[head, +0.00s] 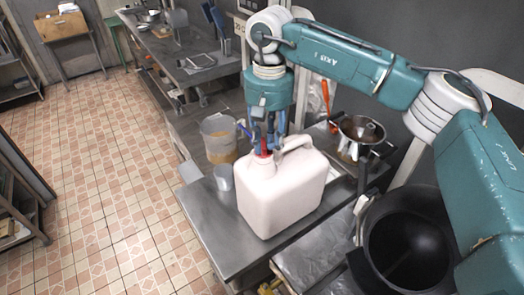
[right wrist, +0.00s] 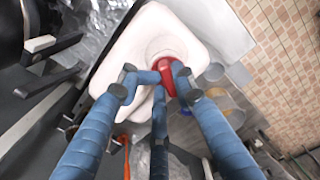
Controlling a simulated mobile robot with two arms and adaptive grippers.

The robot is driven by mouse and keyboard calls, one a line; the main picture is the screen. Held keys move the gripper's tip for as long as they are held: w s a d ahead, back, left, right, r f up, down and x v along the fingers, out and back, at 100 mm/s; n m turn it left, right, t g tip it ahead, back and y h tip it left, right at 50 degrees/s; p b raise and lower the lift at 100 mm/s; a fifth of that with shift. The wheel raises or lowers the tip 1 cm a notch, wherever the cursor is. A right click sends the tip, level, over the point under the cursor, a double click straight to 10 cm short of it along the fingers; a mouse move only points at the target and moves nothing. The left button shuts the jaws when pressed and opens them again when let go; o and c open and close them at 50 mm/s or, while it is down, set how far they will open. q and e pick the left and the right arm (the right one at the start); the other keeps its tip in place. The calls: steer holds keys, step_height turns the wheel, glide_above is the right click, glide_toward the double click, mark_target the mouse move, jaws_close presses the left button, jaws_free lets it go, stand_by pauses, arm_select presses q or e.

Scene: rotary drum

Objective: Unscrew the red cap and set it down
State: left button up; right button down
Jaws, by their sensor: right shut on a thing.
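A white jerrycan (head: 283,190) stands upright on the metal table, its handle at the upper right. Its red cap (head: 264,153) is at the top left of the can and is partly hidden by my right gripper (head: 265,145). In the right wrist view the red cap (right wrist: 173,77) sits at the can's neck, between the blue fingers of my right gripper (right wrist: 168,80). The fingers are shut on the cap. I cannot tell whether the cap is still threaded on the neck. My left gripper is not in view.
The metal table (head: 213,232) has bare room left of the can. A grey cup (head: 224,178) and a clear bucket (head: 219,139) stand close to the can on the left. A black drum (head: 405,240) and a metal funnel (head: 362,128) are at the right.

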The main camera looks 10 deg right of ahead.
steer(key=shift+w+d+f, duration=0.15)
steer(key=shift+d, duration=0.15)
steer(key=n, duration=0.4)
steer(key=shift+w+n, duration=0.2)
steer(key=shift+n, duration=0.1)
steer(key=c, duration=1.3)
jaws_free()
steer(key=shift+d, duration=0.1)
steer(key=shift+o, duration=0.4)
steer(key=shift+w+d+f, duration=0.1)
steer(key=shift+d, duration=0.05)
steer(key=shift+a, duration=0.3)
